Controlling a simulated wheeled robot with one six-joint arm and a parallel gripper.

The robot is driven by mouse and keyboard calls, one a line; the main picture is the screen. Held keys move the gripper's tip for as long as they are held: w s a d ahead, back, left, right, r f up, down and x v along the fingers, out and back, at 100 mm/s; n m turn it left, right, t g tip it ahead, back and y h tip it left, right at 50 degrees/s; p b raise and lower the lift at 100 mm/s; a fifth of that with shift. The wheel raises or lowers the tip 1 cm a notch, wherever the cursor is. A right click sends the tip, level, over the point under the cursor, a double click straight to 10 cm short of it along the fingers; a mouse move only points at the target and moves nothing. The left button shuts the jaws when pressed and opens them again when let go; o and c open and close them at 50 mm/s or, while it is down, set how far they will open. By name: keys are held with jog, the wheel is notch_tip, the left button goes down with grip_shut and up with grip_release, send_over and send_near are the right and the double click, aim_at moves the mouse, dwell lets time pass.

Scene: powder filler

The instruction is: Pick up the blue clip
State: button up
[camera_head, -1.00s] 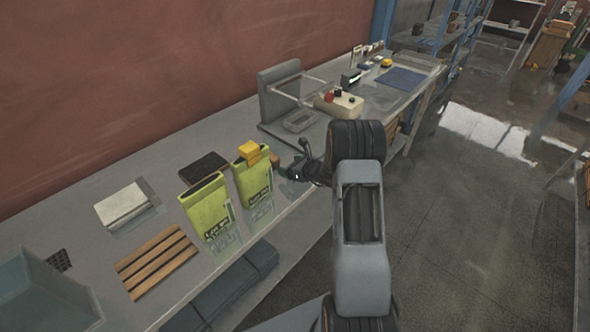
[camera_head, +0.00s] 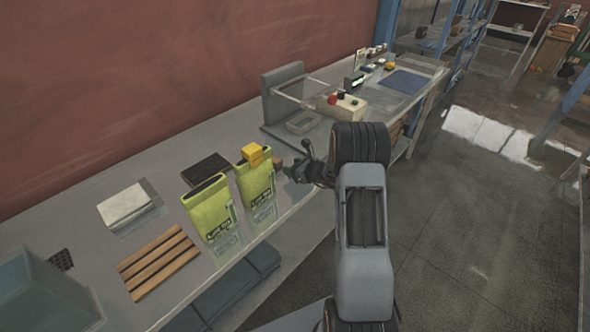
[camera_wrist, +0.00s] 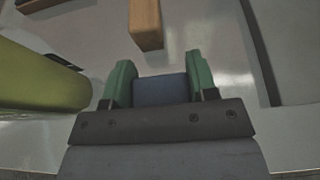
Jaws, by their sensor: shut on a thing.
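The blue clip (camera_wrist: 160,90) shows as a dark blue block between the two green fingers in the wrist view. My gripper (camera_wrist: 161,82) is shut on it, a finger at each side. In the head view my gripper (camera_head: 290,172) is over the bench's front edge, just right of the bags. The clip cannot be made out there.
Two yellow-green bags (camera_head: 212,212) stand on the bench, the right one with a yellow block (camera_head: 252,154) at its top. A brown wooden block (camera_wrist: 146,22) lies close ahead of my fingers. A slatted wooden rack (camera_head: 158,262) and a machine (camera_head: 290,95) flank them.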

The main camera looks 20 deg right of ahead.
jog(key=shift+r, duration=0.35)
jog(key=r, duration=0.1)
jog(key=b, duration=0.1)
jog(key=r, duration=0.1)
jog(key=shift+s+r, duration=0.25)
jog(key=shift+r, duration=0.1)
jog(key=s+a+r+b, duration=0.2)
jog(key=s+a+r, duration=0.2)
jog(key=s+r, duration=0.5)
jog(key=s, duration=0.3)
jog(key=shift+s+a+r+b, duration=0.15)
jog(key=shift+s+a+b, duration=0.15)
jog(key=shift+s+a, duration=0.1)
